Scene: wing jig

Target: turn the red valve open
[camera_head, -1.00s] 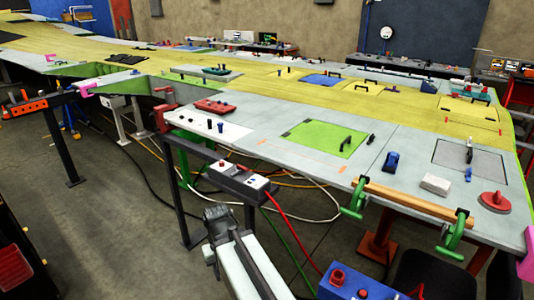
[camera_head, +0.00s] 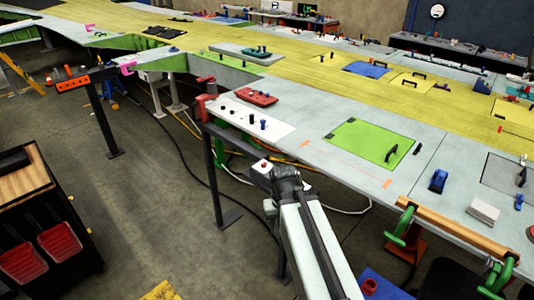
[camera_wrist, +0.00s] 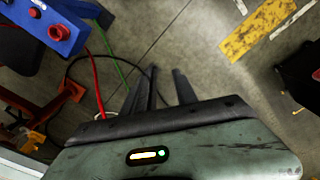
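I cannot surely tell which red part is the valve. In the head view, a red round part (camera_head: 531,234) is cut off by the right edge, on the grey wing panel. A red knob (camera_head: 369,285) stands at the bottom; the wrist view shows a red knob (camera_wrist: 59,32) on a blue box (camera_wrist: 48,22) at upper left. My gripper (camera_wrist: 165,72) shows in the wrist view as two dark fingers, apart, with only floor between them. It is empty and clear of the blue box. In the head view my gripper cannot be clearly made out beyond my arm.
The long wing table (camera_head: 310,175) runs across the head view, with a green panel (camera_head: 370,143) and a wooden bar (camera_head: 450,225) held by green clamps. A cart with red bins (camera_head: 60,242) stands at lower left. Cables lie under the table. Open floor (camera_head: 150,200) lies at left.

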